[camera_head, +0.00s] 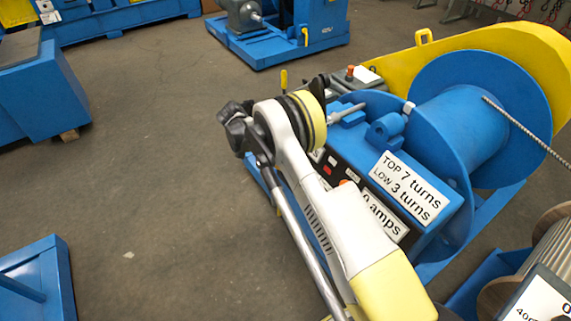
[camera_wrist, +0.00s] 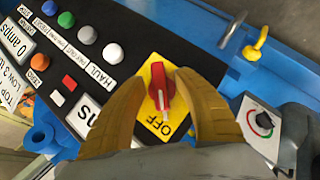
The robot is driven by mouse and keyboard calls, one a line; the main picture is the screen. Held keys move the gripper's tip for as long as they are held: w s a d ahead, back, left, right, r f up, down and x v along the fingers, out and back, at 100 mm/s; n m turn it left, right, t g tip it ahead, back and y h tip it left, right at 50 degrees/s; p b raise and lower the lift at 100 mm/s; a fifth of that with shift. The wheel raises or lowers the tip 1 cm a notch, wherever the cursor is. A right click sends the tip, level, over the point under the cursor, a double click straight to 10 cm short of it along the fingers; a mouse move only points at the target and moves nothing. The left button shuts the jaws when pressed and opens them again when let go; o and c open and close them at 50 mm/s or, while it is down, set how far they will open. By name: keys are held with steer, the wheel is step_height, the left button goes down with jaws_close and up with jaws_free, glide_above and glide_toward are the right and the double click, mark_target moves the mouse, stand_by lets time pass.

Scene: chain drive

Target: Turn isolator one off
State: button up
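In the wrist view a red rotary isolator switch (camera_wrist: 161,88) sits on a yellow plate (camera_wrist: 181,117) marked OFF, with the lettering upside down in the picture. A narrow part of the switch points down in the picture, toward the OFF lettering. My gripper (camera_wrist: 163,76) has its two yellow fingers apart, one on each side of the switch. I see a gap on both sides, but cannot tell how deep the fingertips reach. In the head view my arm hides the switch, and I cannot make out the fingers.
The black panel (camera_wrist: 95,88) carries several coloured buttons and labels left of the switch. A yellow hook (camera_wrist: 257,43) and a grey box with a round dial (camera_wrist: 264,122) are at right. The blue winch drum (camera_head: 468,125) stands right of my arm; the floor (camera_head: 150,150) at left is clear.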

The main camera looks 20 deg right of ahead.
step_height(320, 180, up, 10)
steer(key=shift+r, duration=0.1)
stand_by(0.5)
